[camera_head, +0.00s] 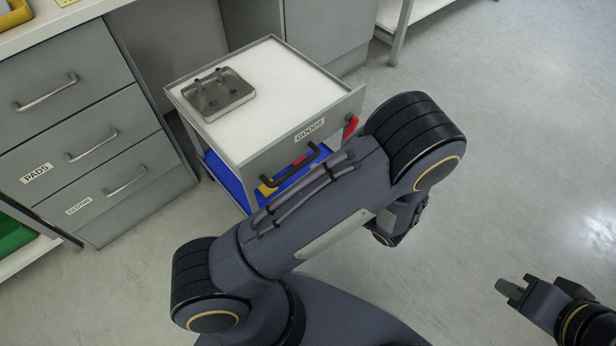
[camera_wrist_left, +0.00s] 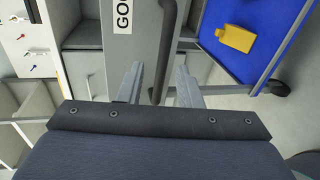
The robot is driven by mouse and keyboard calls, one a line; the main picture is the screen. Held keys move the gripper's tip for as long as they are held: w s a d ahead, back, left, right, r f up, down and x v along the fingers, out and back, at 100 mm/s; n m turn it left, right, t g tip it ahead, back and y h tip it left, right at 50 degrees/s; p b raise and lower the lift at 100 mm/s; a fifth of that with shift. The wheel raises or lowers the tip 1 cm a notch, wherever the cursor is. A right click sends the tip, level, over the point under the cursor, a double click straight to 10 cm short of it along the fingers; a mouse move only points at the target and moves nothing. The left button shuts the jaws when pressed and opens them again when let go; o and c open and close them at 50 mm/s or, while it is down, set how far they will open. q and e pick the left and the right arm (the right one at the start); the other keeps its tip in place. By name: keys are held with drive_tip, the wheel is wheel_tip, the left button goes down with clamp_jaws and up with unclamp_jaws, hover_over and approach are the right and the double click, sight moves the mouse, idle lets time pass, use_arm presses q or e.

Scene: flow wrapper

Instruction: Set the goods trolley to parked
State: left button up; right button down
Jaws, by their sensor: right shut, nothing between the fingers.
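The goods trolley (camera_head: 283,73) stands beside the drawer unit, with a white top, grey rims and a GOODS label (camera_head: 310,129) on its front. A black handle (camera_head: 290,167) sticks out from that front, and a red lever (camera_head: 350,127) is at its right corner. My left arm covers part of the trolley's lower front. In the left wrist view, my left gripper (camera_wrist_left: 158,85) is open, and the black handle (camera_wrist_left: 168,35) appears between its fingers; I cannot tell whether they touch. My right gripper (camera_head: 509,290) is shut and empty, low at the right, away from the trolley.
A metal tray (camera_head: 217,95) with small upright parts sits on the trolley top. Its blue lower shelf (camera_wrist_left: 258,40) carries a yellow bottle (camera_wrist_left: 236,38). Drawers (camera_head: 75,140) labelled PADS and CLOTHS stand at left. A white table (camera_head: 430,12) is at the back. The floor at right is clear.

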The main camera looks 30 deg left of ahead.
sight(305, 165)
use_arm(q)
drive_tip(key=shift+m, duration=0.5)
drive_tip(key=b+x, duration=0.1)
drive_tip(key=x, duration=0.4)
drive_tip(key=b+x, duration=0.1)
drive_tip(key=x, duration=0.1)
drive_tip(key=shift+w+a+f+b, duration=0.1)
drive_tip(key=shift+w+f+b, duration=0.2)
drive_tip(key=shift+w+f, duration=0.1)
drive_tip(key=shift+c, duration=0.3)
clamp_jaws()
